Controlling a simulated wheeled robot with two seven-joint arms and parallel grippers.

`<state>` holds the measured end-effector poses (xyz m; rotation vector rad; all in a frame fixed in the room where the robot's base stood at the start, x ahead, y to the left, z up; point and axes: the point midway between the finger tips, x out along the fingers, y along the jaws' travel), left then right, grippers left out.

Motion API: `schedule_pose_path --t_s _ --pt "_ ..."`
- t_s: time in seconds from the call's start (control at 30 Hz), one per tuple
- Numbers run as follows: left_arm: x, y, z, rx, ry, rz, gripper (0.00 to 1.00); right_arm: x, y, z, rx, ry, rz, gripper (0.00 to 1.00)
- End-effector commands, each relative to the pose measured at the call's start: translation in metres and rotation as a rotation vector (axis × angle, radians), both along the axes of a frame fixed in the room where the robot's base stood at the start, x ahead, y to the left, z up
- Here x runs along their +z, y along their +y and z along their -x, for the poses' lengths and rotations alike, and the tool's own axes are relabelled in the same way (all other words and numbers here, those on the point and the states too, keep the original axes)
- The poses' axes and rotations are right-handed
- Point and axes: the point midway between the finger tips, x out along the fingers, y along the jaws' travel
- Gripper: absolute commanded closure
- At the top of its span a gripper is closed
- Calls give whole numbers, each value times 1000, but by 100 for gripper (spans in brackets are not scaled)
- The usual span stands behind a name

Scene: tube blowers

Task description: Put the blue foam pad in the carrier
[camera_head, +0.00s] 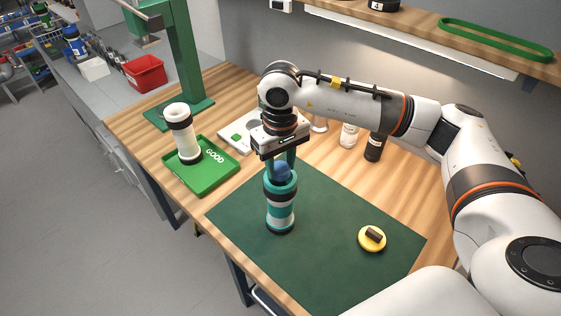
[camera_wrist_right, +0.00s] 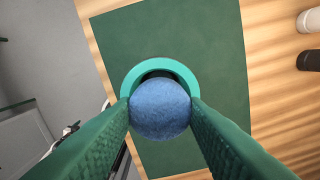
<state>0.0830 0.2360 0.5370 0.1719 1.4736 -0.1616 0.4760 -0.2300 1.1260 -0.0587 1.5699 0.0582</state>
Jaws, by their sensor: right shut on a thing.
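The blue foam pad (camera_head: 281,171) is a round blue piece between the green fingers of my right gripper (camera_head: 282,162), which is shut on it. In the right wrist view the pad (camera_wrist_right: 160,109) sits between the fingertips (camera_wrist_right: 160,112). The carrier (camera_head: 281,212), a teal and white cylinder with dark bands, stands upright on the green mat. The pad is at the carrier's open top; its teal rim (camera_wrist_right: 157,65) shows behind the pad, with a dark opening partly hidden. How far the pad is in, if at all, I cannot tell. My left gripper is out of view.
A white cylinder (camera_head: 183,138) stands on a green tray (camera_head: 216,168) marked GOOD. Small bottles (camera_head: 375,147) stand behind. The mat's front is clear.

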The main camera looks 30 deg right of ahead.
Motion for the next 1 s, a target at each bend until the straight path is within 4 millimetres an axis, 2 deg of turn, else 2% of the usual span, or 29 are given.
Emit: schedule_pose_path --t_s 0.77,0.8,1.0 --pt "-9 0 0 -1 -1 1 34 0 0 0 0 0 0 82" --pt "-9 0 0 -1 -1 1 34 0 0 0 0 0 0 54" --pt "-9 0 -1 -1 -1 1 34 0 0 0 0 0 0 22"
